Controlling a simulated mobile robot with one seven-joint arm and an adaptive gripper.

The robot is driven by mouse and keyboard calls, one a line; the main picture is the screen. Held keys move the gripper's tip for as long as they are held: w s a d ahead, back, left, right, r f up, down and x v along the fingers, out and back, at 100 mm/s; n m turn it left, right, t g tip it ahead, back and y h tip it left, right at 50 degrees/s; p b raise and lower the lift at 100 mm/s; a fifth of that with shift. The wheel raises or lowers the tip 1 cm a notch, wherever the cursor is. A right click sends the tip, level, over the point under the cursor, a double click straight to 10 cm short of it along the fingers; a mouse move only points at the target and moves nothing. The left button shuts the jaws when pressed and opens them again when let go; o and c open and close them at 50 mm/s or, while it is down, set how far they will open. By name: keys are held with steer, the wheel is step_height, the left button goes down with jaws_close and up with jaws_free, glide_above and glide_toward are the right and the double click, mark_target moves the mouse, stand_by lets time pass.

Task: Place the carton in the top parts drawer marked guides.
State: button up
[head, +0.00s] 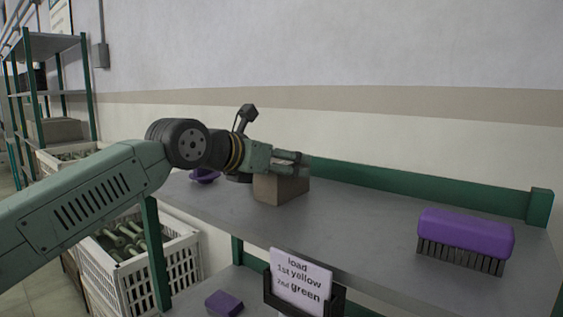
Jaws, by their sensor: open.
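A small brown carton (281,189) stands upright on the grey bench top (350,225), toward its left half. My gripper (300,163) is open and sits at the top of the carton, covering part of its upper edge. I cannot tell whether the fingers touch the carton or straddle it. The parts drawer marked guides is not in view.
A purple brush (465,237) lies at the right of the bench, and a purple object (205,175) at its left end. A sign (300,281) stands in front. White crates (182,262) and a green rack (88,90) are left. The bench's middle is clear.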

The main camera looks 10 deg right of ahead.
steer(key=shift+s+a+r, duration=0.1)
steer(key=shift+a, duration=0.2)
steer(key=b+v, duration=0.3)
steer(key=v, duration=0.8)
steer(key=shift+s+r, duration=0.15)
steer(key=shift+r, duration=0.1)
steer(key=shift+a, duration=0.1)
